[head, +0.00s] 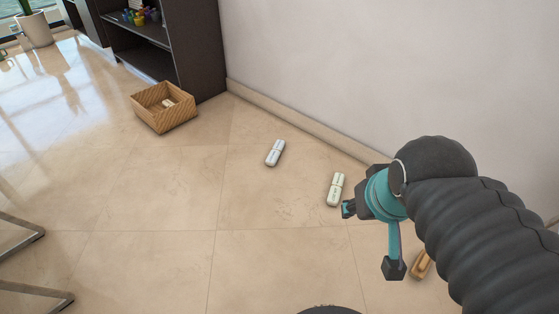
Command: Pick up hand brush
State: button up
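A tan, wooden-looking object (421,265) lies on the floor at the lower right and may be the hand brush. It is partly hidden behind my dark ribbed arm, and its bristles cannot be made out. My gripper (347,209) is at the end of the arm, teal and dark, pointing left. It appears left of and above the tan object in the picture, apart from it. Its fingertips are small and seen from the side, so their opening is unclear. No held object shows.
Two pale oblong objects (275,153) (336,189) lie on the tiled floor, the nearer one beside my gripper in the picture. A wicker basket (164,121) stands by a dark shelf (200,45). A wall runs along the right. Metal legs (35,298) stand lower left.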

aim_at(421, 267)
jog(key=z, duration=1.45)
